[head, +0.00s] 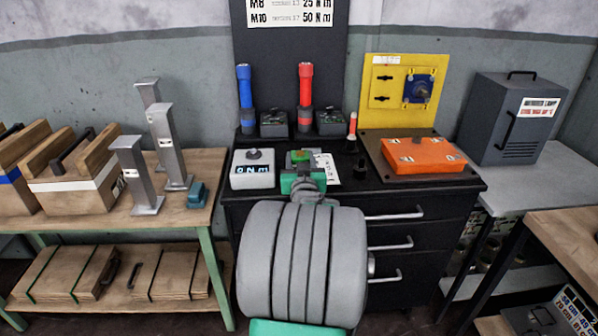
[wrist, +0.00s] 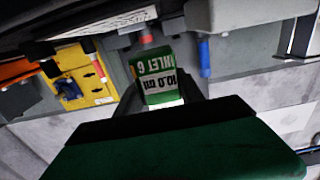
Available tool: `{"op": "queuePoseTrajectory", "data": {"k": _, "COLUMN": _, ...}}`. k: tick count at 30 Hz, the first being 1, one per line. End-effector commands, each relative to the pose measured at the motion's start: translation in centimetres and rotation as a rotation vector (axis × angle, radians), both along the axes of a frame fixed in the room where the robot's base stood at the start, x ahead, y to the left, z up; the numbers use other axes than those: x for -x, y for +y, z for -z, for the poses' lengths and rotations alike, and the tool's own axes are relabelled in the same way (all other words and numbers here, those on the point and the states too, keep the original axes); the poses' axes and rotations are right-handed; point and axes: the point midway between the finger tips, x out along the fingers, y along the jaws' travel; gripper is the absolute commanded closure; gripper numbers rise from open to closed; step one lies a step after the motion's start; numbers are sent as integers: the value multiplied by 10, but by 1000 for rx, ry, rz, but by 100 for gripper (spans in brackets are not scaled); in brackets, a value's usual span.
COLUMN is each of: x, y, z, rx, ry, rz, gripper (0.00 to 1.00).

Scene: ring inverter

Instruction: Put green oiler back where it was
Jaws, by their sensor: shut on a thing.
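My gripper (head: 304,172) is above the front part of the black cabinet top, largely hidden behind my own arm in the head view. In the wrist view my gripper (wrist: 161,99) has its dark fingers closed on a green oiler (wrist: 158,68), a small boxy green thing with a white label that reads upside down. In the head view a small part of the green oiler (head: 300,156) shows just beyond my gripper. I cannot tell whether its underside touches the cabinet top.
A white box with a knob (head: 252,172) stands close left of my gripper. Blue (head: 245,86) and red (head: 305,84) upright tools stand behind. An orange box (head: 422,156) and yellow panel (head: 402,88) are at right. A wooden bench (head: 90,215) stands left.

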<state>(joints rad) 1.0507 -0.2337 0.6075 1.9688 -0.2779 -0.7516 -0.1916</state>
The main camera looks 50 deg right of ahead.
Motion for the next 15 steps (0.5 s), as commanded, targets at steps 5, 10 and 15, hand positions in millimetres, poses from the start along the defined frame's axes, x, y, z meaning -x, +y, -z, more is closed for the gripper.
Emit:
{"op": "queuePoseTrajectory", "data": {"k": 5, "x": -10, "y": -6, "z": 19, "rx": -1, "ry": 0, "rz": 0, "gripper": 99}}
{"op": "queuePoseTrajectory", "data": {"k": 10, "x": -9, "y": -6, "z": 43, "rx": 0, "ry": -1, "rz": 1, "gripper": 99}}
{"op": "queuePoseTrajectory", "data": {"k": 15, "x": -8, "y": -6, "z": 42, "rx": 2, "ry": -2, "rz": 1, "gripper": 99}}
